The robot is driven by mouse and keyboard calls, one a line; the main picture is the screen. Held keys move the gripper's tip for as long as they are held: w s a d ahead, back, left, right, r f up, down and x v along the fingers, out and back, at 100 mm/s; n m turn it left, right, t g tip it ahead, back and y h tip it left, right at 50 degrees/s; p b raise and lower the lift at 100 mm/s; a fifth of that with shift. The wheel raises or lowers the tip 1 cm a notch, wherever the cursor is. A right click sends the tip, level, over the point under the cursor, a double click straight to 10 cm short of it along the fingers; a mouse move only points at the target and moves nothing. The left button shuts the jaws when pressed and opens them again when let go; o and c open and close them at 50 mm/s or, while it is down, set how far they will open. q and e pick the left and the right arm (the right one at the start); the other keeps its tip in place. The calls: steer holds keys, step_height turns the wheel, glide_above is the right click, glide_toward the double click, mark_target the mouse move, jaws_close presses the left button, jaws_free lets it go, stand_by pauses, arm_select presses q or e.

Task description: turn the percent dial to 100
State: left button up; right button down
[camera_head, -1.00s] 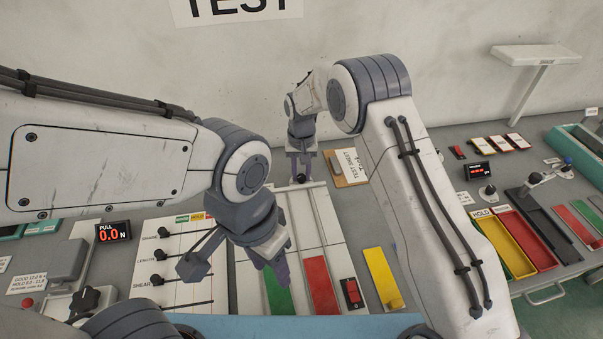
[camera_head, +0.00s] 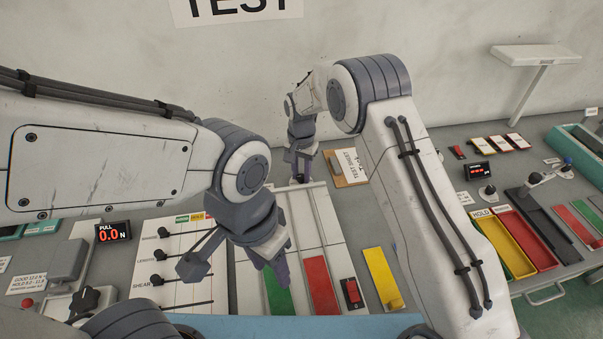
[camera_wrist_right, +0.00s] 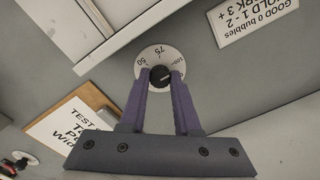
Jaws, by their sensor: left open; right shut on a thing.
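The knob's pointer mark is too small to read. In the head view my right gripper (camera_head: 301,176) points down at the back of the bench, and the dial is hidden there. My left gripper (camera_head: 233,268) is open and empty above the white panels, away from the dial.
A clipboard with a test sheet (camera_head: 348,167) lies right of my right gripper. A white panel with sliders (camera_head: 184,285) and green and red strips (camera_head: 320,284) lie in front. Yellow and red trays (camera_head: 503,246) stand at the right.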

mark_target(301, 176)
steer(key=shift+w+r, duration=0.1)
steer(key=c, duration=0.6)
jaws_free()
steer(key=shift+r+b, duration=0.8)
steer(key=shift+r, duration=4.4)
